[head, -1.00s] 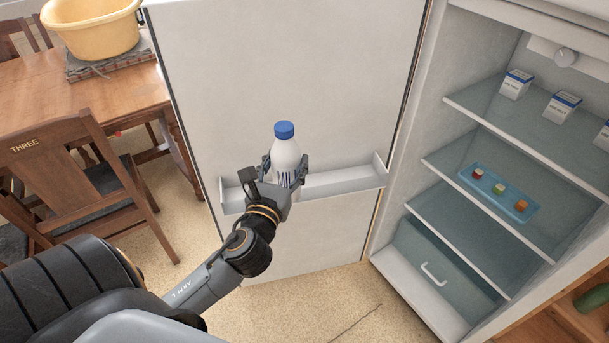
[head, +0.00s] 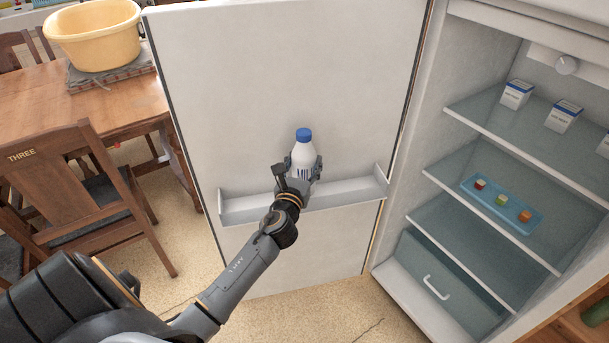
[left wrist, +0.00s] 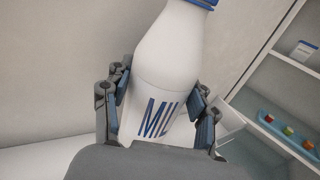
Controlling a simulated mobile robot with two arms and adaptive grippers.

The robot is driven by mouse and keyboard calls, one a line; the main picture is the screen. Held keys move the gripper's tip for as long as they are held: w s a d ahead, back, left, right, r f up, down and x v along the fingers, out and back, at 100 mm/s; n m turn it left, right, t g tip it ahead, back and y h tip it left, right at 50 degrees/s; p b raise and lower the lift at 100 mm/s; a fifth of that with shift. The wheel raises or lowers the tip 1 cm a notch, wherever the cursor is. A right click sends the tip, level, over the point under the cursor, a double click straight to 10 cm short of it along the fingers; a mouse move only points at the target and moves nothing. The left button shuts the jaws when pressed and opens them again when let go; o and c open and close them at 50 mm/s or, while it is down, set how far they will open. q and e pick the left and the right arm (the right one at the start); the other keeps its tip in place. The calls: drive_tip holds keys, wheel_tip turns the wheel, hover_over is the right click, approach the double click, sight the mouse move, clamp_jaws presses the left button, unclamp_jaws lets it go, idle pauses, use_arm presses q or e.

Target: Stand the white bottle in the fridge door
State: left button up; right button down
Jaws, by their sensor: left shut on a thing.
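The white bottle (head: 303,157) with a blue cap is upright in the head view, in front of the open fridge door (head: 290,80). My left gripper (head: 301,172) is shut on it, with a finger on either side. In the left wrist view the bottle (left wrist: 172,60) stands between the fingers (left wrist: 160,110), with blue lettering "MIL" showing. The white door shelf (head: 345,190) runs across the door, behind and around the bottle's lower part. The gripper hides the bottle's base, so I cannot tell whether it touches the shelf floor. My right gripper is not in view.
The open fridge on the right has glass shelves (head: 480,190) with white-blue boxes (head: 516,94) and a blue tray (head: 500,204) of small coloured items. A wooden table (head: 90,110) with a yellow tub (head: 95,35) and a chair (head: 75,185) stand left. The door shelf looks empty on both sides.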

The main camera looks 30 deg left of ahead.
sight(304, 172)
use_arm(q)
drive_tip(key=shift+w+f+b, duration=0.15)
drive_tip(key=shift+f+b, duration=0.3)
drive_tip(key=shift+f, duration=0.4)
drive_tip(key=shift+w+f+b, duration=0.15)
drive_tip(key=shift+f+b, duration=0.25)
drive_tip(key=shift+f, duration=0.45)
drive_tip(key=shift+a+f, duration=0.1)
drive_tip(key=o, duration=1.7)
drive_tip(key=shift+f, duration=0.15)
